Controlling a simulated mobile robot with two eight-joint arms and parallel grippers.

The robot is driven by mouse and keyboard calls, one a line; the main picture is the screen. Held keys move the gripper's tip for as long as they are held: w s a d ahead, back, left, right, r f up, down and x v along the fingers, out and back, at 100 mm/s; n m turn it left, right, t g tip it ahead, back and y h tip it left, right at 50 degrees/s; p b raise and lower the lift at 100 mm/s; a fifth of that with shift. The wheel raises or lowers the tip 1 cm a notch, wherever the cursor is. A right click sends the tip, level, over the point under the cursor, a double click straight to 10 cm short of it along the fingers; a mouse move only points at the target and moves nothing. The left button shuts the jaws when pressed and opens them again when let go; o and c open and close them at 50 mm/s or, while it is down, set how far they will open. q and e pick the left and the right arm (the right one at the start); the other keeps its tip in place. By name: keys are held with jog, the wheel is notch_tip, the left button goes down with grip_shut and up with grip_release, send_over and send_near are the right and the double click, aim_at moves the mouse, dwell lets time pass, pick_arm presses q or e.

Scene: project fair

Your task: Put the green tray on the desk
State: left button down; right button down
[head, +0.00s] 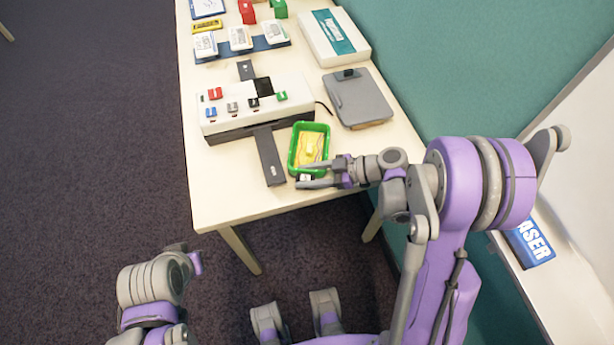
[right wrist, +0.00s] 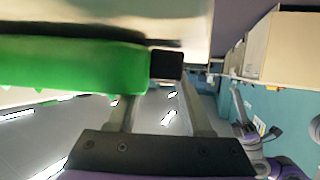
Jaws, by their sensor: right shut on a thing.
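The green tray (head: 293,150) is over the right front part of the pale desk (head: 225,190), with a yellow sheet and a small pale yellow block (head: 309,148) inside. My right gripper (head: 303,179) is shut on the tray's near end. In the right wrist view the tray's green wall (right wrist: 75,65) fills the upper left, by my right gripper's fingertips (right wrist: 166,66). I cannot tell whether the tray's base touches the desk.
A white device with coloured switches (head: 290,84) and a dark strap (head: 269,156) lie left of the tray. A grey clipboard (head: 360,100) and a white box (head: 318,40) are behind it. A teal partition (head: 450,60) borders the desk's right. The desk's front left is bare.

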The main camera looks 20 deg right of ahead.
jog(key=shift+f, duration=0.35)
jog(key=shift+c, duration=1.6)
grip_release()
jog(key=v, duration=0.7)
jog(key=shift+s+d+r, duration=0.1)
jog(key=shift+d, duration=0.15)
